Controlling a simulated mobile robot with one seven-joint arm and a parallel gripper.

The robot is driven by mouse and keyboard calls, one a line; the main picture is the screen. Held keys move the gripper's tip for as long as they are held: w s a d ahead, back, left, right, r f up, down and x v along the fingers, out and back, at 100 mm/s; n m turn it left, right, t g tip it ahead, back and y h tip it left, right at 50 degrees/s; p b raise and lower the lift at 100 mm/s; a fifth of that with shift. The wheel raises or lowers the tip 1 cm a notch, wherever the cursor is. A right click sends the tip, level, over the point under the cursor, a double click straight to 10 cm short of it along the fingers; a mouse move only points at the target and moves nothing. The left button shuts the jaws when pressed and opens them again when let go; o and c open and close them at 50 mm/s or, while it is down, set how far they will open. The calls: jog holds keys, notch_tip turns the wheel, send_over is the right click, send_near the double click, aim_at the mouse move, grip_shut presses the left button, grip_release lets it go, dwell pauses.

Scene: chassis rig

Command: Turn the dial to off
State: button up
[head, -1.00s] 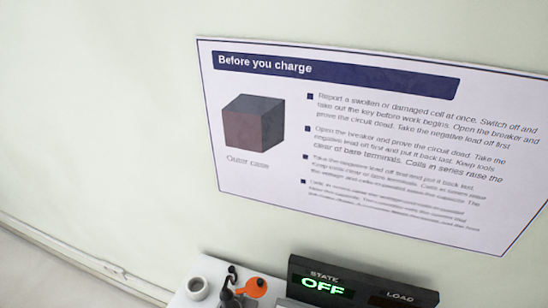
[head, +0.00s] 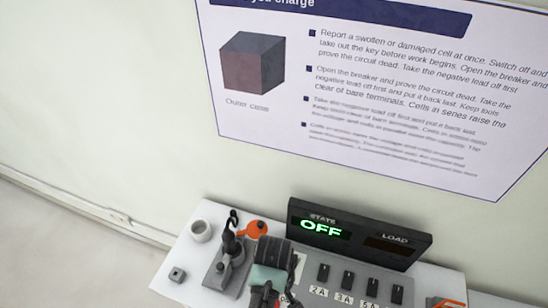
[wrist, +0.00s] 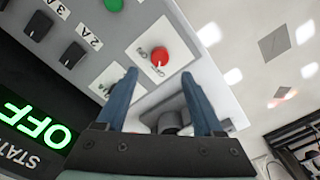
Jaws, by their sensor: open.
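A round red dial (wrist: 159,56) sits on a white plate in the wrist view, with a pale pointer mark and small labels beside it that I cannot read for sure. My gripper (wrist: 160,76) is open, its two blue fingers apart and pointing at the plate, with the dial just beyond the tips and nothing between them. In the head view my gripper (head: 264,292) is over the left part of the grey panel (head: 312,267) and mostly hides the dial's area. The state display (head: 322,230) glows green and reads OFF; it also shows upside down in the wrist view (wrist: 35,130).
Several black knobs (head: 347,280) line the panel right of my gripper. A poster (head: 370,90) hangs on the wall behind.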

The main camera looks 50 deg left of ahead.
notch_tip(320, 180, up, 6)
jog(key=shift+f+b, duration=0.1)
jog(key=shift+b, duration=0.25)
dwell(0.4)
jog(key=w+r+m+t+y+b, duration=0.4)
jog(key=w+r+t, duration=0.4)
jog(key=w+r, duration=0.9)
jog(key=w+d+r+m+t, duration=0.2)
jog(key=w+d+r+t, duration=0.15)
jog(key=r, duration=0.45)
jog(key=w+d+r+m+t, duration=0.3)
jog(key=r+t, duration=0.1)
jog(key=r, duration=0.4)
jog(key=s+d+r+m+t+h+b, duration=0.1)
jog(key=s+d+r+t, duration=0.3)
jog(key=r, duration=0.5)
jog(key=s+d+r+m+t+h, duration=0.1)
jog(key=s+d+r+m+t, duration=0.2)
jog(key=r, duration=0.6)
jog(key=s+d+r+m+t+h+b, duration=0.1)
jog(key=s+d+r+m+t+h, duration=0.1)
jog(key=s+d+r+t, duration=0.3)
notch_tip(320, 180, up, 4)
jog(key=s+d, duration=0.2)
jog(key=shift+d+r+b, duration=0.15)
jog(key=shift+d+b, duration=0.2)
